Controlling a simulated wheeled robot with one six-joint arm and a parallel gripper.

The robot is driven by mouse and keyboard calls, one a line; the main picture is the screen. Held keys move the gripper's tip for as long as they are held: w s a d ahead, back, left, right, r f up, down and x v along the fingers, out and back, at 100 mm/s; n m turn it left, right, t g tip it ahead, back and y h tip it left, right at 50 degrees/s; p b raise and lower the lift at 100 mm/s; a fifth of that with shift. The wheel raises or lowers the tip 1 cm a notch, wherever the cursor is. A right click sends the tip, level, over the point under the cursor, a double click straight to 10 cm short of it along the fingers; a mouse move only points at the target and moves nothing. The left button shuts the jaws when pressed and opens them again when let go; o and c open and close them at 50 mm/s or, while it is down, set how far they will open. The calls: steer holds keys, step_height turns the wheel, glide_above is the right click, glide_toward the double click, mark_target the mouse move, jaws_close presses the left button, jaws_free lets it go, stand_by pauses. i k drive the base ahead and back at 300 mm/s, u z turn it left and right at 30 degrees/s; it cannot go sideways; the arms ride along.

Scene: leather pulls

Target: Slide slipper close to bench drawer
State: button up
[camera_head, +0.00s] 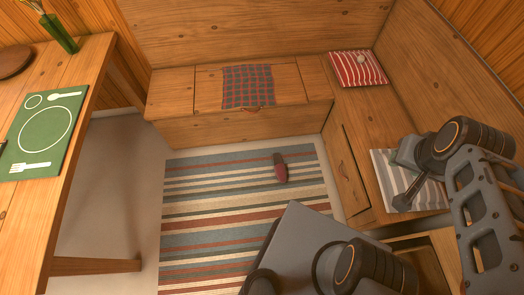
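A dark red and grey slipper (280,168) lies on the striped rug (215,225), right of its middle and apart from the bench. My gripper (403,198) seems to be the dark end above the grey striped cushion, away from the slipper. Its fingers are not clear and I see nothing held.
The rug around the slipper is clear. A checked cloth (247,86) lies on the back bench (172,92), above another red pull. A red striped cushion (357,68) and a grey striped cushion (432,194) lie on the right bench. A table (75,110) stands at left.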

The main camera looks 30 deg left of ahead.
mark_target(280, 168)
steer(key=u, duration=0.85)
steer(key=i, duration=0.9)
steer(key=u, duration=0.7)
